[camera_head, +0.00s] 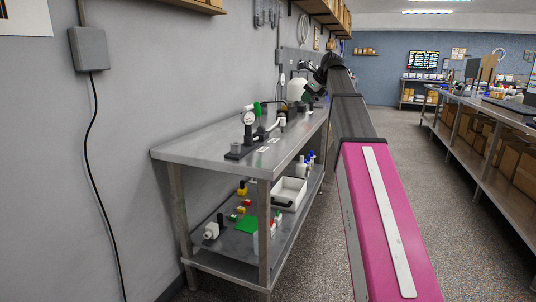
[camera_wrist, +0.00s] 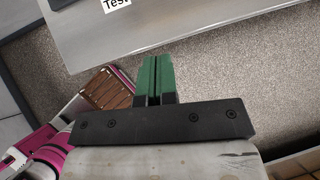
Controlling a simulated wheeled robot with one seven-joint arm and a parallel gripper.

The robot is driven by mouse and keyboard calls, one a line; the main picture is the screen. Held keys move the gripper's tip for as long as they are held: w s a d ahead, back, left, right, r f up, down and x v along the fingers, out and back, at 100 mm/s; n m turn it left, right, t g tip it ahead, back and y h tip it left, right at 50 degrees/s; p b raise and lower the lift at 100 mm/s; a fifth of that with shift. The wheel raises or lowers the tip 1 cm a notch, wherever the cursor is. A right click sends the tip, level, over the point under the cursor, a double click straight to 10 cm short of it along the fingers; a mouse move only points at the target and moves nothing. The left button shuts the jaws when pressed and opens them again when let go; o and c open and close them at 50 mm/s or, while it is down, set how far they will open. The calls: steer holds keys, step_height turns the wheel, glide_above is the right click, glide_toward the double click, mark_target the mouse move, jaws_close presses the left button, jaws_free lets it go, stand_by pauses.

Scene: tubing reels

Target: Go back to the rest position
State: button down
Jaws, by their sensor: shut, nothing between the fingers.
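My gripper shows in the wrist view (camera_wrist: 154,75) with its two green fingers pressed together and nothing between them. It points over the edge of a grey metal table (camera_wrist: 200,22), with speckled floor below. In the head view my gripper (camera_head: 309,93) is small and partly hidden, at the far end of my extended arm, close to the far part of the metal workbench (camera_head: 190,152). The gap between the gripper and the bench top cannot be judged.
The bench holds a gauge-like fitting on a dark base (camera_head: 235,153) and other small parts. Its lower shelf carries a white bin (camera_head: 289,190) and coloured blocks. A long bench (camera_head: 490,108) with boxes beneath stands right. The aisle floor (camera_head: 405,150) between is clear.

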steer(key=s+f+n+g+h, duration=0.1)
steer(key=s+f+n, duration=0.3)
steer(key=f, duration=0.8)
steer(key=s+d+f+n+g+h, duration=0.1)
steer(key=s+f+n, duration=0.2)
steer(key=f, duration=0.9)
steer(key=s+f+n+h, duration=0.1)
steer(key=s+f+n, duration=0.3)
steer(key=f, duration=0.7)
steer(key=s+d+f+n+g+h, duration=0.2)
steer(key=s+f+n, duration=1.1)
steer(key=s+f, duration=0.7)
step_height(320, 180, down, 3)
steer(key=shift+s+f+g+h, duration=0.1)
steer(key=shift+s+g+h, duration=0.3)
steer(key=shift+h, duration=0.1)
